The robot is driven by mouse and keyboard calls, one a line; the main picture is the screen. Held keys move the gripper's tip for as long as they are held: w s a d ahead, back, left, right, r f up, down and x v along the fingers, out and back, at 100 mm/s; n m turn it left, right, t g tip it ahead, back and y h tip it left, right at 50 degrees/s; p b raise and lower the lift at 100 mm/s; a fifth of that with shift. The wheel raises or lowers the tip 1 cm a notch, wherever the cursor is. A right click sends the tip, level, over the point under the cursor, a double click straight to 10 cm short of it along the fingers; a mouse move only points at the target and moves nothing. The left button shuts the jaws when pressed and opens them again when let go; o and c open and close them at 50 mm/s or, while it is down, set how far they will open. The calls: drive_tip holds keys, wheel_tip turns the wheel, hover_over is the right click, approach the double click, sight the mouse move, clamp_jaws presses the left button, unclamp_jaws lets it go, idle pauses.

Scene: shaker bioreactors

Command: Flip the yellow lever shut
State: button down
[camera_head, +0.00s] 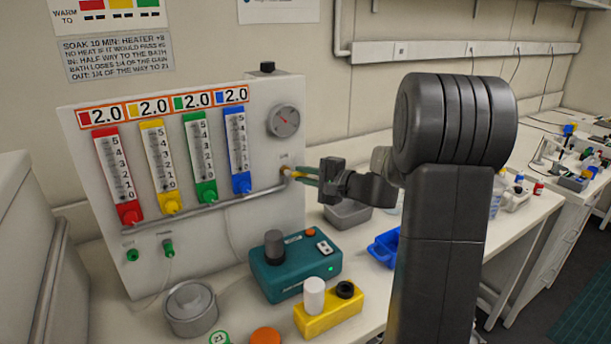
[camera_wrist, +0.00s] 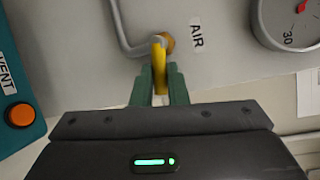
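The yellow lever (camera_wrist: 160,68) is on a brass valve (camera_wrist: 168,42) by the AIR label, at the end of the grey pipe on the panel. In the wrist view it runs from the valve toward my gripper (camera_wrist: 160,78). One green finger is on each side of the lever, with no clear gap beside it, so the gripper looks shut on it. The lever's lower end is between the fingers and partly hidden. In the head view my gripper (camera_head: 305,175) is at the panel's right edge, and the lever (camera_head: 297,174) shows only as a small yellow piece.
The panel (camera_head: 90,240) carries several coloured flow tubes and a round gauge (camera_head: 283,121). A teal device (camera_head: 290,284), a yellow block (camera_head: 330,315) and a grey tray (camera_head: 348,214) stand below on the bench. A blue tray (camera_head: 383,249) is partly behind my arm.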

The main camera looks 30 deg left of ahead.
drive_tip(key=shift+f+b, duration=0.1)
drive_tip(key=shift+b, duration=0.25)
drive_tip(key=shift+n+h+b, duration=0.3)
drive_tip(key=shift+n+b, duration=0.2)
drive_tip(key=shift+b, duration=0.45)
drive_tip(key=shift+r+n+t+b, duration=0.3)
drive_tip(key=shift+r+n+b, duration=0.1)
drive_tip(key=shift+r, duration=0.05)
drive_tip(key=c, duration=1.4)
unclamp_jaws()
drive_tip(key=shift+c, duration=0.2)
drive_tip(key=s+d+r+b, duration=0.1)
drive_tip(key=d+r+b, duration=0.1)
drive_tip(key=d, duration=1.1)
drive_tip(key=shift+d+r+b, duration=0.3)
